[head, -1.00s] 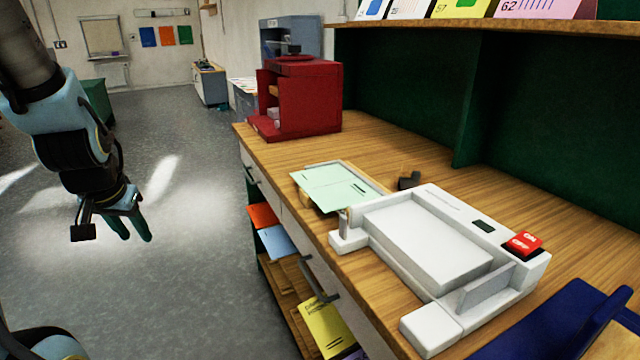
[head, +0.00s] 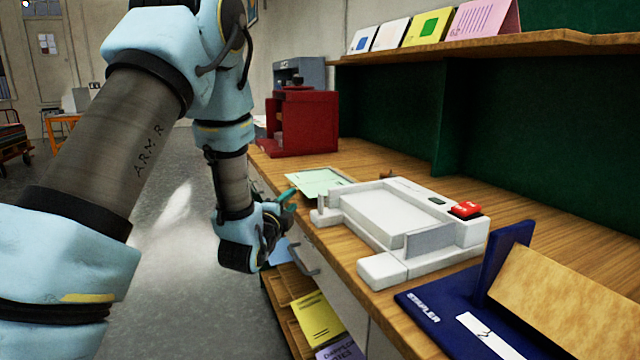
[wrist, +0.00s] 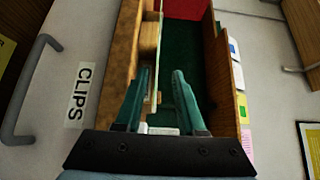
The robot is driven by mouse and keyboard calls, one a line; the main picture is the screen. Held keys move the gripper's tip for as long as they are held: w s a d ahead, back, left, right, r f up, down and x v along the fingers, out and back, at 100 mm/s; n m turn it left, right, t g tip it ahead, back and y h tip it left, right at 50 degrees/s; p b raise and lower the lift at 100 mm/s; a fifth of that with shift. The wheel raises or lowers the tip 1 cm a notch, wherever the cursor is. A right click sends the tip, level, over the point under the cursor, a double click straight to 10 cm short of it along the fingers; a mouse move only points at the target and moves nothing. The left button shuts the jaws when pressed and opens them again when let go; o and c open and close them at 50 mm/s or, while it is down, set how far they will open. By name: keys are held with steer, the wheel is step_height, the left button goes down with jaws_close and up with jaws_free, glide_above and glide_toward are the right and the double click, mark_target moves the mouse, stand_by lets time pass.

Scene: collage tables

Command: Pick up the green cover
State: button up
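The pale green cover (head: 318,181) lies flat on a wooden block or stand on the tabletop, behind the white binding machine. Its near edge sticks out toward the table's front. My gripper (head: 286,203) is at that near edge, its green fingers pointing at the cover. In the wrist view my gripper (wrist: 160,92) is open, with a gap between the fingers. The cover shows there edge-on as a thin pale strip (wrist: 155,85) between the fingers, closer to the left one. I cannot tell whether a finger touches it.
The white machine (head: 385,218) with a red switch stands just right of the cover. A red box (head: 300,125) stands behind it. A blue stapler (head: 455,320) is at the front right. Drawer handles (head: 303,262) stick out below the table edge. A shelf of cards (head: 480,45) hangs above.

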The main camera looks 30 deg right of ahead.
mark_target(303, 192)
steer(key=shift+f+p+x, duration=0.1)
steer(key=shift+p+x, duration=0.6)
steer(key=shift+x, duration=1.3)
steer(key=shift+f+p+x, duration=0.15)
steer(key=shift+p+x, duration=0.5)
steer(key=shift+x, duration=1.3)
steer(key=shift+s+d, duration=0.15)
steer(key=shift+s, duration=0.05)
jaws_close()
